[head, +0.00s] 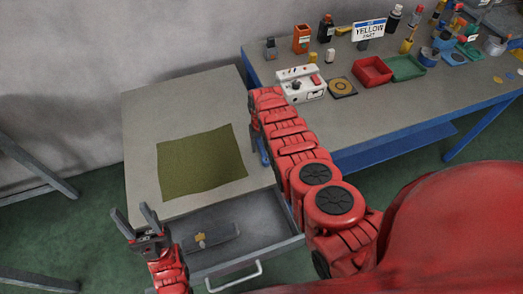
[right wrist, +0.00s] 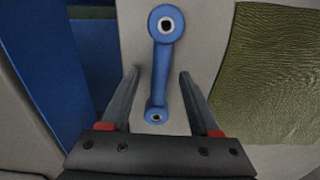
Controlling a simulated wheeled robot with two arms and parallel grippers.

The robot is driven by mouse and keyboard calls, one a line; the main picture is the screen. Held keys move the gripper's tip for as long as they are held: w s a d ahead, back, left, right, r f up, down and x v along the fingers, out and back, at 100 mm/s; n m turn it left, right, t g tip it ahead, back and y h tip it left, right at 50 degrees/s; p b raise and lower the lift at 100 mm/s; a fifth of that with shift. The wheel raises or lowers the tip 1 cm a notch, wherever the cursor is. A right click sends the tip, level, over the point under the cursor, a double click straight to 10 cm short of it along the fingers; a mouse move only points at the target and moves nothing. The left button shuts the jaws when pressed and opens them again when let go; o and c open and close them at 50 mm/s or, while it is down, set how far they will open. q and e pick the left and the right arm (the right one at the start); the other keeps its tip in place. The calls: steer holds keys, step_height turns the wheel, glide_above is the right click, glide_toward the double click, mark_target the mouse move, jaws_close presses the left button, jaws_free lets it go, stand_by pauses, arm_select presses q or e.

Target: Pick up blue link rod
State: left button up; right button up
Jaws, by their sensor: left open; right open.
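The blue link rod (right wrist: 164,68) lies on the grey tabletop near its edge, with a larger ringed end and a smaller ringed end. In the right wrist view my right gripper (right wrist: 158,84) is open, with one finger on each side of the rod's shaft; I cannot tell whether they touch it. In the head view only a blue piece of the rod (head: 263,151) shows beside my right arm, which hides the rest. My left gripper (head: 133,216) is open and empty, in front of the table at the lower left.
An olive mat (head: 202,162) lies on the table. An open drawer (head: 265,240) below holds a dark grey item with a yellow part (head: 201,240). The blue-framed bench (head: 430,112) at right carries a white device (head: 300,84), a red tray (head: 372,71), a green tray (head: 408,68) and bottles.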

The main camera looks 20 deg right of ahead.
steer(key=shift+c, duration=0.3)
jaws_close()
steer(key=shift+r, duration=0.1)
